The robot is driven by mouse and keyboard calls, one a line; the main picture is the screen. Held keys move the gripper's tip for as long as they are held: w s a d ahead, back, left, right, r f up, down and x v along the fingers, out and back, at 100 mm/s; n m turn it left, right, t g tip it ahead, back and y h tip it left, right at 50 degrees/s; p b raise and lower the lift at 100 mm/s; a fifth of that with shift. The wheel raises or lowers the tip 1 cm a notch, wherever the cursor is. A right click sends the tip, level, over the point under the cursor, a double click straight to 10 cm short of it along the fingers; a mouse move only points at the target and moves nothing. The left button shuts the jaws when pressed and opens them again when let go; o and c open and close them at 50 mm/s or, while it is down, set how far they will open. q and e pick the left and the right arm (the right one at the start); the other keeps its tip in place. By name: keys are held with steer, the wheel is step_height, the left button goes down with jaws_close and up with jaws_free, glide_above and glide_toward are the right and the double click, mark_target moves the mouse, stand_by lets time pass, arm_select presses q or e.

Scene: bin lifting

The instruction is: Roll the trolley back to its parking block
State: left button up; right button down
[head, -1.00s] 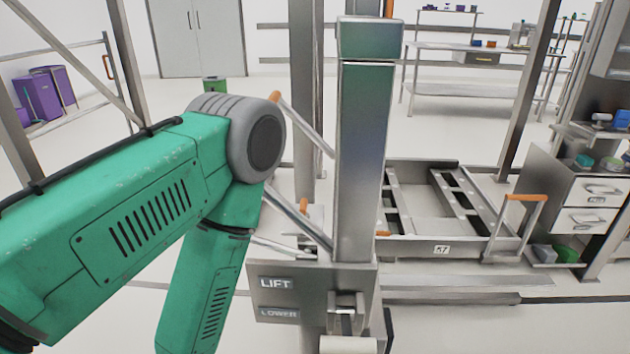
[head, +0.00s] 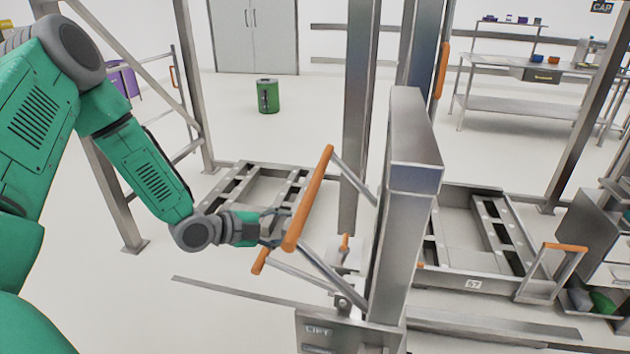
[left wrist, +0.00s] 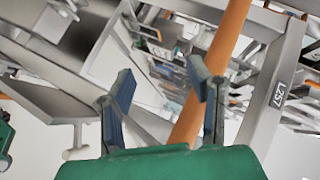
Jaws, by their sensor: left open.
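A low grey metal trolley-like frame (head: 238,182) stands on the floor left of the lift column (head: 400,200). A thick orange handle bar (head: 312,190) on grey struts slants in front of the column; I cannot tell which body carries it. My left gripper (head: 276,226) is beside the lower part of this bar, with its fingertips partly hidden. In the left wrist view the fingers (left wrist: 162,92) are open and apart. The orange bar (left wrist: 228,45) runs beside and behind the right-hand finger; contact is unclear. My right gripper is not in view.
A second low frame (head: 480,283) with a number plate and orange handle (head: 566,247) stands right of the column. A smaller orange grip (head: 259,261) is below my gripper. A green bin (head: 267,95) stands behind. Floor at front left is clear.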

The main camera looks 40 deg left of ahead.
mark_target(315, 185)
arm_select(q)
steer(key=w+a+r+m+t+h, duration=0.1)
steer(key=a+r+m+t, duration=0.2)
steer(key=a+r+m, duration=0.3)
steer(key=shift+m, duration=0.3)
steer(key=b+x, duration=0.2)
steer(key=x, duration=1.1)
steer(key=shift+s, duration=0.1)
steer(key=shift+w+d, duration=0.35)
steer(key=shift+w, duration=0.3)
steer(key=shift+f, duration=0.1)
jaws_close()
